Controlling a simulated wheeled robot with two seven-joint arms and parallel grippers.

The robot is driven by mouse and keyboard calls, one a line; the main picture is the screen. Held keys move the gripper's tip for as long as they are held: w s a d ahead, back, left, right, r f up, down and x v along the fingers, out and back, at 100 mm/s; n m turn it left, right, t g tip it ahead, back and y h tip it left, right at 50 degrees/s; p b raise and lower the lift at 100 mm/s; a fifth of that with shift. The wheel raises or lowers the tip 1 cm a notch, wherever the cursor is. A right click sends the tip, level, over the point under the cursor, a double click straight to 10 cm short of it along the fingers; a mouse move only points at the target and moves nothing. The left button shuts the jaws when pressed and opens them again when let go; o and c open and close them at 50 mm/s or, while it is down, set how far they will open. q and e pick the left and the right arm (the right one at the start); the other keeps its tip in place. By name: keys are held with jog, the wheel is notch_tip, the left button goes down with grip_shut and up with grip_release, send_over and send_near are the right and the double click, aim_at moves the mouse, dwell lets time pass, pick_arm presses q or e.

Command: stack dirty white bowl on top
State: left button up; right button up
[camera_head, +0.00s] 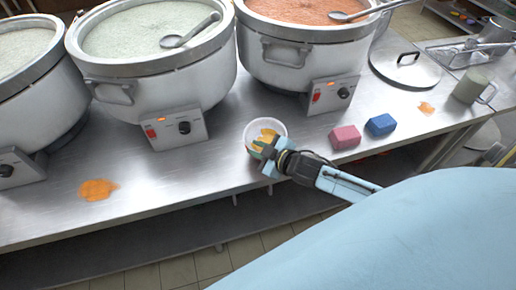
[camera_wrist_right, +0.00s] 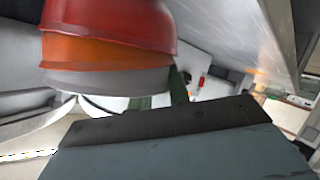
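The white bowl (camera_head: 281,128), with orange residue inside, is near the counter's front edge in the head view. In the right wrist view a grey-white bowl (camera_wrist_right: 105,82) lies against an orange bowl (camera_wrist_right: 90,52), which lies against a red bowl (camera_wrist_right: 110,18), like a nested stack. My right gripper (camera_head: 266,154) is at the near rim of the white bowl. Its dark green fingers (camera_wrist_right: 162,95) show beside the grey-white bowl in the wrist view. Whether they are closed on the rim is hidden. In the head view the lower bowls are mostly hidden. My left gripper is not in view.
Large stockpots (camera_head: 160,85) (camera_head: 300,50) stand behind on the metal counter (camera_head: 215,150). A pink sponge (camera_head: 345,137) and a blue sponge (camera_head: 381,124) lie right of the bowl. A mug (camera_head: 468,88) and lid (camera_head: 405,68) are farther right. An orange spill (camera_head: 97,189) lies left.

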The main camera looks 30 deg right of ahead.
jog(key=shift+o, duration=1)
jog(key=shift+f, duration=0.15)
jog(key=shift+d, duration=0.1)
jog(key=p+v, duration=0.1)
jog(key=v, duration=1.1)
jog(key=s+d+f+m+g+h, duration=0.2)
jog(key=s+d+f+g, duration=0.15)
jog(key=f, duration=0.75)
jog(key=s+d+f+m+g+h, duration=0.15)
jog(key=s+f, duration=0.35)
jog(key=f, duration=0.7)
jog(key=s+a+f+m+g, duration=0.1)
jog(key=s+a+f+g, duration=0.2)
jog(key=s+f, duration=0.5)
jog(key=s+a+f+m+g, duration=0.2)
jog(key=s+a+f+g, duration=0.2)
jog(key=s, duration=1.1)
notch_tip(320, 180, down, 4)
jog(key=shift+a+r, duration=0.15)
jog(key=shift+a, duration=0.8)
